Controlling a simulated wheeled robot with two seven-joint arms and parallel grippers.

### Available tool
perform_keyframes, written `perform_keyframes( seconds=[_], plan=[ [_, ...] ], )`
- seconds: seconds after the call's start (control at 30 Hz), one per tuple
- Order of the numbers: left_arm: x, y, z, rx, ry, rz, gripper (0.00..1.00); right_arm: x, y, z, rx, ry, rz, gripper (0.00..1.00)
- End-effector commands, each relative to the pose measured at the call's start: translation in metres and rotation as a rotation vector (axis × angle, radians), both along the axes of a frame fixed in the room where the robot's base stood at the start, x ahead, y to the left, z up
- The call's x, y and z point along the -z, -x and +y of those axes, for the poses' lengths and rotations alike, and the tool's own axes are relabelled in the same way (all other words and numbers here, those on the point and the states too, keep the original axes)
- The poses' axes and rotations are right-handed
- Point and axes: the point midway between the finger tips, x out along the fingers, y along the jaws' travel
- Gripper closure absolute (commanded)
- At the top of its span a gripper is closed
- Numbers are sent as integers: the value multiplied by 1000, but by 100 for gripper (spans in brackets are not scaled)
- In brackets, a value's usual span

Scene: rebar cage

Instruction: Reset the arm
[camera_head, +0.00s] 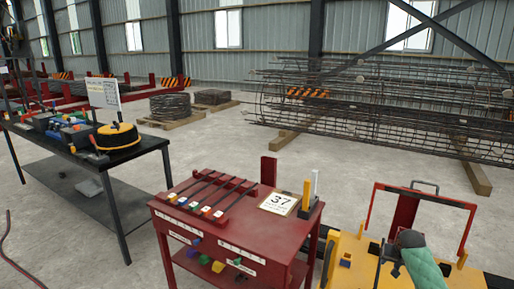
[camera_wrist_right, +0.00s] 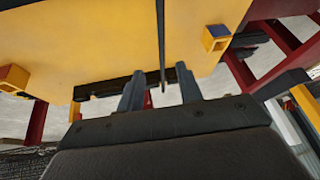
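My right gripper (camera_head: 390,260) is low at the right of the head view, over the yellow cart (camera_head: 350,275), with its green and dark arm part behind it. In the right wrist view its two dark fingers (camera_wrist_right: 160,88) stand apart with a clear gap, so it is open. I see nothing held between them. A thin dark strip (camera_wrist_right: 161,40) shows beyond the gap against the yellow surface; I cannot tell how far off it is. My left arm and gripper are not in the head view.
A red table (camera_head: 240,232) with thin rods and a sign marked 37 (camera_head: 280,202) stands left of the cart. A red frame handle (camera_head: 467,222) rises from the cart. A black table (camera_head: 150,143) stands at left, a rebar cage (camera_head: 350,108) behind. Open floor lies between.

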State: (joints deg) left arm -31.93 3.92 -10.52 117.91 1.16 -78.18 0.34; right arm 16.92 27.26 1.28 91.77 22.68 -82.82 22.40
Motion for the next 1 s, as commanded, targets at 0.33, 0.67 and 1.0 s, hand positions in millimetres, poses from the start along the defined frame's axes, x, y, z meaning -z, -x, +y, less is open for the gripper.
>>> perform_keyframes(
  seconds=[0.33,0.67,1.0],
  plan=[
    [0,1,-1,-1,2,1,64,-52,-4,54,-270,269,-115,64],
    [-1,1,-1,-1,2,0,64,-1,53,142,-434,344,-106,64],
    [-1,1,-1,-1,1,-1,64,88,169,243,-538,290,-30,64]
  ],
)
